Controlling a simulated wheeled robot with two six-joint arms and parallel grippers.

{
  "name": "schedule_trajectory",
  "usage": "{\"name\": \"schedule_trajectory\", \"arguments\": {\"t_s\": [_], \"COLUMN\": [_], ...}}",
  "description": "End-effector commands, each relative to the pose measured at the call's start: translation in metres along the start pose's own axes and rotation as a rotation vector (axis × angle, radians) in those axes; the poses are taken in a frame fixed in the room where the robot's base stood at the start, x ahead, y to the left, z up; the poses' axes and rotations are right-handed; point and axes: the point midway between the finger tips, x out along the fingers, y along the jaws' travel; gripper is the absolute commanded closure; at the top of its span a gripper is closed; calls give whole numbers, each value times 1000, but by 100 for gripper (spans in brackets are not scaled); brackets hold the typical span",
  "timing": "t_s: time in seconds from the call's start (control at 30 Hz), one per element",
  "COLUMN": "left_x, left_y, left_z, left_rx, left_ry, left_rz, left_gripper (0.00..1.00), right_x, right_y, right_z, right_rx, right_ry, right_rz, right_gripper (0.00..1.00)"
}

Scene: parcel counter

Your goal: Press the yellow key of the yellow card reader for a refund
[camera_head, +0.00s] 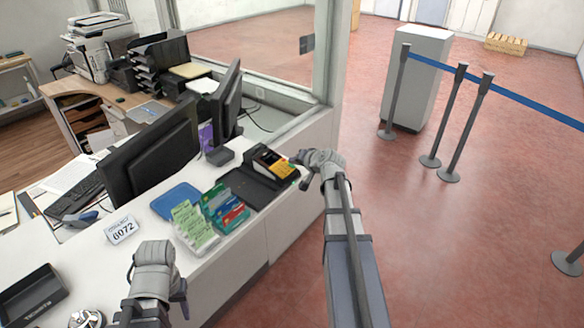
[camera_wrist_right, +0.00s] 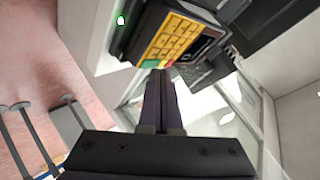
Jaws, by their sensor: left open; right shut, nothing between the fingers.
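The yellow card reader (camera_head: 272,160), with a black top end, stands on a dark base on the counter. In the right wrist view its yellow keypad (camera_wrist_right: 168,40) faces my fingers, with a row of coloured keys along the near edge. I cannot single out the yellow key with certainty. My right gripper (camera_head: 300,161) is at the reader's right side; in the wrist view its shut, empty fingertips (camera_wrist_right: 163,76) are close to that coloured row. Whether they touch cannot be told. My left gripper (camera_head: 157,283) is open above the front of the counter, away from the reader.
Green and red card packs (camera_head: 224,207) and a blue tray (camera_head: 176,200) lie left of the reader. Monitors (camera_head: 152,150) stand behind. A number sign (camera_head: 121,230) and a black tray (camera_head: 30,295) are at left. Belt posts (camera_head: 467,125) stand on open floor at right.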

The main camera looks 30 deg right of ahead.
Motion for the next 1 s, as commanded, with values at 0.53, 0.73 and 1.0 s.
{"name": "schedule_trajectory", "arguments": {"t_s": [0.53,0.73,1.0], "left_x": [2,5,6], "left_y": [0,0,0], "left_z": [0,0,0], "left_rx": [0,0,0], "left_ry": [0,0,0], "left_rz": [0,0,0], "left_gripper": [50,50,50], "right_x": [2,3,4], "right_y": [1,2,3], "right_z": [1,2,3], "right_rx": [0,0,0], "right_ry": [0,0,0], "right_rz": [0,0,0], "right_gripper": [100,100,100]}}
